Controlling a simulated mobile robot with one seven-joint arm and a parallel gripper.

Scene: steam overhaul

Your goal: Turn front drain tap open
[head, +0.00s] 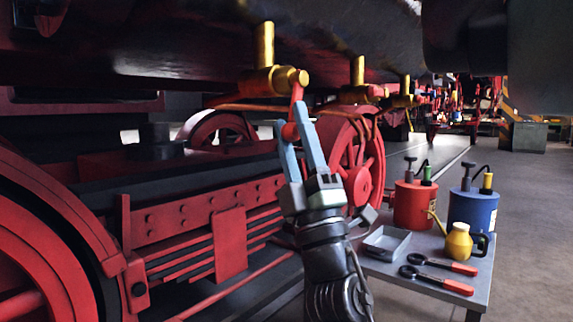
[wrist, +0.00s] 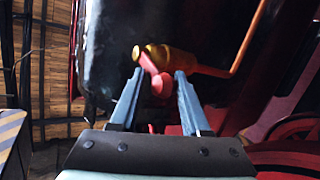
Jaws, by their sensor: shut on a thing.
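The nearest brass drain tap (head: 272,80) hangs under the dark cylinder; it also shows in the wrist view (wrist: 178,58). Its red lever (head: 297,95) points down from the tap's end and carries a round red knob (head: 290,132). In the wrist view the knob (wrist: 161,85) sits between my two blue-grey fingers. My gripper (head: 293,126) reaches up from below and is shut on the lever at its knob. The fingers partly hide the lever's lower end.
Further brass taps (head: 359,94) hang behind, along the engine. Red wheels (head: 358,168) and a frame lie close behind and left of my arm. At right a grey table (head: 426,249) bears red and blue cans, a yellow oiler, a tray and tools. The floor at far right is clear.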

